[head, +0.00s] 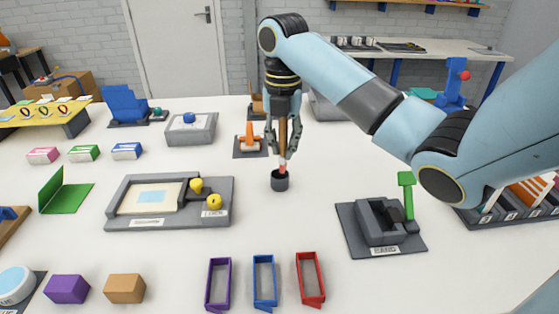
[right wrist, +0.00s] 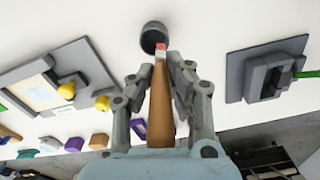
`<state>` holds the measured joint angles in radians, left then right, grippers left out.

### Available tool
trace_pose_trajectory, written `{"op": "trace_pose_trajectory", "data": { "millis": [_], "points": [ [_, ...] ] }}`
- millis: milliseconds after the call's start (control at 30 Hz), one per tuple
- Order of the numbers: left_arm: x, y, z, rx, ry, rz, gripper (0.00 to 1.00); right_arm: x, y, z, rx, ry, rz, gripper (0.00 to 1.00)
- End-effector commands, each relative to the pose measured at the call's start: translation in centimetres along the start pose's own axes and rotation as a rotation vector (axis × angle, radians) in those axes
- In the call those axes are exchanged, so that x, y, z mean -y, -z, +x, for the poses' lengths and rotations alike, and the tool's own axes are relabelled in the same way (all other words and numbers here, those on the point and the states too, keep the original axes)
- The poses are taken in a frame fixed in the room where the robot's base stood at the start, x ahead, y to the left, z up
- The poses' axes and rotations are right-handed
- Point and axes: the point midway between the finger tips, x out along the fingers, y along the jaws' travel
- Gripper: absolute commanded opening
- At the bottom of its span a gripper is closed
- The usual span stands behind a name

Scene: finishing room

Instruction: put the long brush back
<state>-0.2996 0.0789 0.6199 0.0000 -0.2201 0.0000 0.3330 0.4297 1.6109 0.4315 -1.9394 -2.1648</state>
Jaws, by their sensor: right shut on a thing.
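The long brush (head: 283,131) has a brown handle and a red and white lower end. It hangs upright in my right gripper (head: 284,150), which is shut on it. A small dark round cup (head: 280,183) stands on the table directly below the brush. The brush's lower end is at the cup's rim in the head view; I cannot tell whether it is inside. In the right wrist view the brush (right wrist: 160,100) lies between the fingers of my gripper (right wrist: 163,70), its tip overlapping the near rim of the cup (right wrist: 154,36). My left gripper is not in view.
A grey fixture with yellow knobs (head: 225,190) lies left of the cup. A grey stand with a green lever (head: 380,228) is to the right. An orange piece on a dark plate (head: 250,143) is just behind. Purple, blue and red (head: 310,278) frames stand in front.

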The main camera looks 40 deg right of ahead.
Motion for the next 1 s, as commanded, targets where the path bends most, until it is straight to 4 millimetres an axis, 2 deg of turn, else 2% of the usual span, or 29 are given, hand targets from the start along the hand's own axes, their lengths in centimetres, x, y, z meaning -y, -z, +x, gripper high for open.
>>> {"op": "trace_pose_trajectory", "data": {
  "millis": [167,400,800,833,1000],
  "points": [
    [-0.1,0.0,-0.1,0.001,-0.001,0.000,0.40,-0.9,-0.6,1.0,-0.002,0.002,-0.001,0.00],
    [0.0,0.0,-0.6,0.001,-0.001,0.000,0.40,-0.9,-0.6,4.3,-0.002,0.002,-0.001,0.00],
    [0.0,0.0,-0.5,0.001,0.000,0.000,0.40,-0.9,-0.6,5.0,-0.001,0.001,-0.001,0.00],
    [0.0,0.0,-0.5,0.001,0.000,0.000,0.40,-0.9,-0.6,5.0,0.000,0.001,-0.001,0.15],
    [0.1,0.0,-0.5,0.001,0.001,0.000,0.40,-0.9,-0.6,5.0,0.000,0.001,-0.001,0.37]
  ]
}}
